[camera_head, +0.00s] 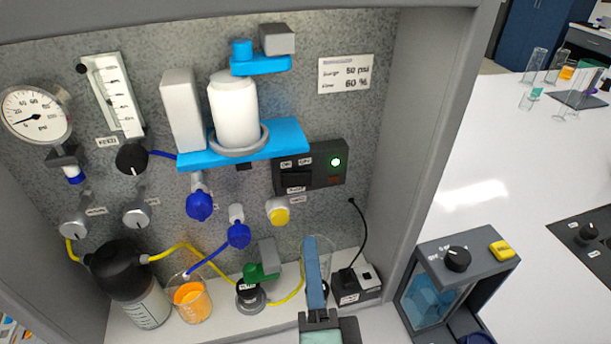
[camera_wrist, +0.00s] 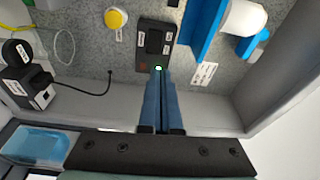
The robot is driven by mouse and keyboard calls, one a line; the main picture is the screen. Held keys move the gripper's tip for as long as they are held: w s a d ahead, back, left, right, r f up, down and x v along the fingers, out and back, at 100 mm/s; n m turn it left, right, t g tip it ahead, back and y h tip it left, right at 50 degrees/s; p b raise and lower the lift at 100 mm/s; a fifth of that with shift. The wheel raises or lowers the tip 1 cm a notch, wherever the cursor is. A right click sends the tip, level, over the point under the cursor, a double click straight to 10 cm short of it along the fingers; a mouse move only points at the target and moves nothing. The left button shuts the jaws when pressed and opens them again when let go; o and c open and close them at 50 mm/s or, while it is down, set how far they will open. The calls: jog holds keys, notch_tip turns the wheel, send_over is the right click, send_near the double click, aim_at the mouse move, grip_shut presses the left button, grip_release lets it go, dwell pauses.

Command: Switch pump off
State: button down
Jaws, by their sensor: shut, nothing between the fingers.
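The dark switch box (camera_head: 296,180) is on the speckled back panel, with small white labels, a black rocker and a lit green lamp (camera_head: 336,161). Its labels are too small to read surely. The box also shows in the wrist view (camera_wrist: 143,50), with the green lamp just beyond my fingertips. My gripper (camera_head: 314,239) is shut and empty, its blue fingers together and pointing toward the panel. In the head view its tips appear below the box. In the wrist view the fingers (camera_wrist: 159,76) overlap the box's near edge; contact cannot be told.
A yellow knob (camera_head: 278,211) and blue valves (camera_head: 200,206) are left of my fingers. A black cable (camera_head: 362,225) runs to a socket box (camera_head: 368,276) at lower right. A beaker of orange liquid (camera_head: 191,302) and a black-capped bottle (camera_head: 145,312) stand on the ledge. A side wall (camera_head: 418,130) bounds the right.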

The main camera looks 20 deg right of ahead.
aim_at(306, 182)
jog(key=shift+m, duration=0.5)
jog(key=w+d+p, duration=0.1)
jog(key=w, duration=0.2)
jog(key=w+p, duration=0.2)
jog(key=w, duration=0.2)
jog(key=w+d+f+p, duration=0.1)
jog(key=w+p, duration=0.1)
jog(key=w, duration=0.2)
jog(key=shift+w+d, duration=0.2)
jog(key=shift+d, duration=0.15)
jog(key=shift+w+d+f, duration=0.1)
jog(key=shift+w+d, duration=0.05)
jog(key=shift+w, duration=0.45)
